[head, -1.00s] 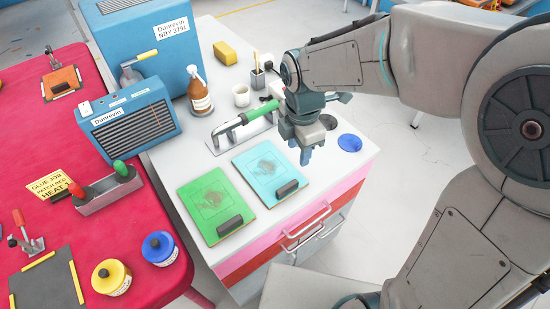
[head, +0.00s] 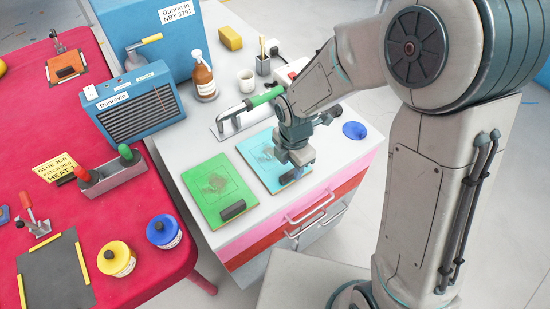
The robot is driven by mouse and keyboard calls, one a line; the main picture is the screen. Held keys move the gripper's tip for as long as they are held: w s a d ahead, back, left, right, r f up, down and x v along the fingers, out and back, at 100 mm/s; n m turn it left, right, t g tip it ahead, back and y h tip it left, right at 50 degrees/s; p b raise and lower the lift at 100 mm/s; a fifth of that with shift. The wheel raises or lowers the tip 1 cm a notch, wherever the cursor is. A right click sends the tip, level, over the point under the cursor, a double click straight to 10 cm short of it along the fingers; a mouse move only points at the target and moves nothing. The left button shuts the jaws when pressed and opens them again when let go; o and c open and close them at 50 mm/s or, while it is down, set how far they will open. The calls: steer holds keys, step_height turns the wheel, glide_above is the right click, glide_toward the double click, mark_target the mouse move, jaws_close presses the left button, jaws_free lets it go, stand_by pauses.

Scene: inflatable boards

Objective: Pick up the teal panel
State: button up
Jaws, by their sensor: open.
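The teal panel (head: 259,157) lies flat on the white cabinet top, to the right of a green panel (head: 208,188). It has a dark smudge, and in the earlier view a dark block handle near its front edge. My gripper (head: 297,171) is over the right front part of the teal panel, at that handle, and hides much of it. The jaws are open and point down. I cannot tell whether the fingers touch the handle or the panel.
A blue disc (head: 354,130) is to the right. A brown bottle (head: 203,78), a white cup (head: 245,80) and a yellow block (head: 230,39) stand farther back. The red table (head: 120,208) is at left.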

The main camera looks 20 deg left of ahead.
steer(key=shift+f, duration=1.35)
jaws_close()
steer(key=shift+r, duration=0.1)
